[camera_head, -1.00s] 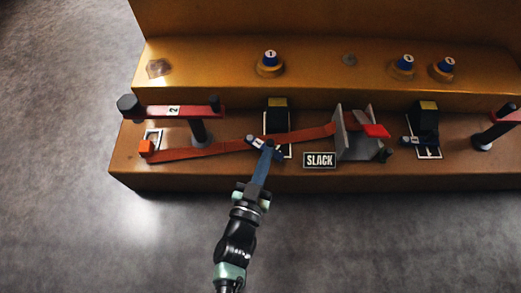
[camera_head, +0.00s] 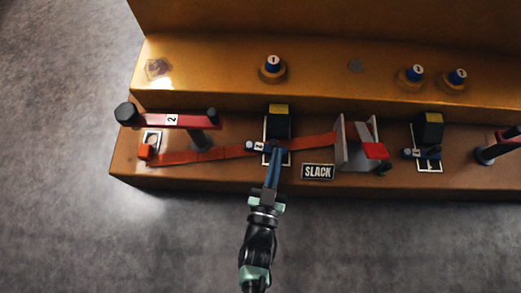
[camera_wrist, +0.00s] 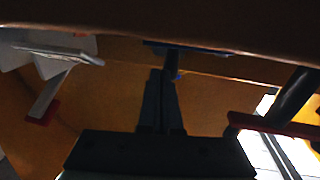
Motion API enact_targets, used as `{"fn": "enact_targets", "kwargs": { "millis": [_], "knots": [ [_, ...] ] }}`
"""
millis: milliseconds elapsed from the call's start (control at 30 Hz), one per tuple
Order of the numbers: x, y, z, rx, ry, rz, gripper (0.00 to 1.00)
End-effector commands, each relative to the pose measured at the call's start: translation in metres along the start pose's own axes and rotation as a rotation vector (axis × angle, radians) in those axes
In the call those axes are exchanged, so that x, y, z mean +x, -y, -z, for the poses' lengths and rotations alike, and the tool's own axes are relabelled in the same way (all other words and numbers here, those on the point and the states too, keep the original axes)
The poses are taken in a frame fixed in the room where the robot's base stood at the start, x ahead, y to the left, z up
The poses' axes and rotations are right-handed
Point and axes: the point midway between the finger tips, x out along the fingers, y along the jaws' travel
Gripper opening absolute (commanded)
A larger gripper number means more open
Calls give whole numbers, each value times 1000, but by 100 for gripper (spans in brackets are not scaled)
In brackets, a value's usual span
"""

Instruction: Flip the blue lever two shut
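In the wrist view, the closed fingers (camera_wrist: 161,92) point at a dark post with a bit of blue; the lever's label is hidden there.
A red lever marked 2 (camera_head: 172,120) stands at the left. An orange strap (camera_head: 225,152) runs behind my fingertips to a grey bracket (camera_head: 349,145). A SLACK sign (camera_head: 318,172) is right of my gripper. Another blue lever (camera_head: 422,154) lies further right.

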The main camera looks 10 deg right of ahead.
Motion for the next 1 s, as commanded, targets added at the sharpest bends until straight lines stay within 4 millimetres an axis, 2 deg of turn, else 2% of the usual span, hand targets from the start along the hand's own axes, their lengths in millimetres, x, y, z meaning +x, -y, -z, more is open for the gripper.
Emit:
{"fn": "enact_targets", "kwargs": {
  "millis": [400,1000],
  "knots": [
    [12,-5,1,0,-2,-8,0],
    [14,-5,0,0,-1,-7,0]
  ]
}}
